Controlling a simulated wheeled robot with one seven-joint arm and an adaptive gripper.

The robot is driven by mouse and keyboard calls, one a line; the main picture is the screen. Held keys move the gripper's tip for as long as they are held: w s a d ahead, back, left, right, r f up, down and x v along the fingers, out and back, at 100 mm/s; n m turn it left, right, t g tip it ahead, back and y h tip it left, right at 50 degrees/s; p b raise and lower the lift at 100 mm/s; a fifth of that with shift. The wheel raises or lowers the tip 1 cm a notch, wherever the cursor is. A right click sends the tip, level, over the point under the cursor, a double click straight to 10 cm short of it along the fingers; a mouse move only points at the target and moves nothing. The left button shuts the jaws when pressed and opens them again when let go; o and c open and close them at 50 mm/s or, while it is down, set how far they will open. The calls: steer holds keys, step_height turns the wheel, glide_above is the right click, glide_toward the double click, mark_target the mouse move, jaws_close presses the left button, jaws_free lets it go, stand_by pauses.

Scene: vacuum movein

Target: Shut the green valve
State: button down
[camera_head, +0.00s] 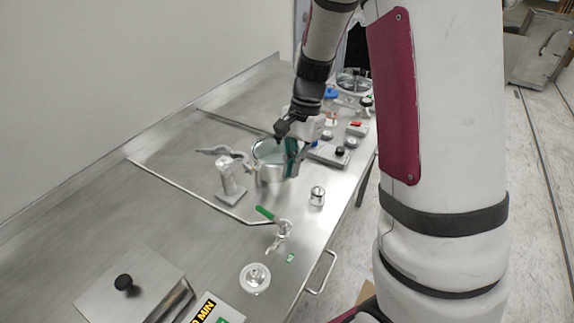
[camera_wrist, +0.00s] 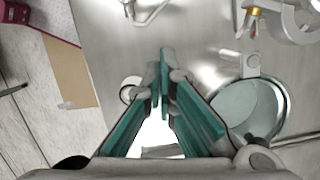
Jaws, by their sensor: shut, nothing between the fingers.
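The green valve's handle (camera_head: 265,213) is a green lever, angled on the steel bench in the head view. It joins a small metal valve body (camera_head: 282,230), beside a green label (camera_head: 290,257). My gripper (camera_head: 291,166) is above the bench, beyond the valve and apart from it, by the round metal pot. In the wrist view my gripper (camera_wrist: 165,58) has its green-padded fingers together at the tips, with nothing between them. The green lever is not visible in the wrist view. A metal fitting (camera_wrist: 140,12) at its top edge is cut off, and I cannot tell what it is.
The open metal pot (camera_head: 262,153) also shows in the wrist view (camera_wrist: 280,128). A white stand (camera_head: 229,178) is left of it, and a small metal cylinder (camera_head: 317,196) is right of it. A round white fitting (camera_head: 255,279) lies nearer.

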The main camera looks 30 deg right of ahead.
mark_target(271, 217)
steer(key=x, duration=0.7)
steer(key=shift+s+a+r+p, duration=0.15)
steer(key=shift+s+a, duration=0.1)
steer(key=shift+a, duration=0.3)
steer(key=shift+s+a+r+p, duration=0.15)
steer(key=shift+s+a, duration=0.15)
steer(key=shift+a, duration=0.25)
steer(key=shift+s+a, duration=0.3)
steer(key=shift+a, duration=0.4)
steer(key=shift+s+a+r+n+p, duration=0.15)
steer(key=shift+a+n+p, duration=0.35)
steer(key=shift+a+n, duration=0.25)
steer(key=shift+a+n+g, duration=0.25)
steer(key=shift+n+g, duration=0.05)
steer(key=shift+n, duration=0.15)
steer(key=shift+s+d, duration=0.15)
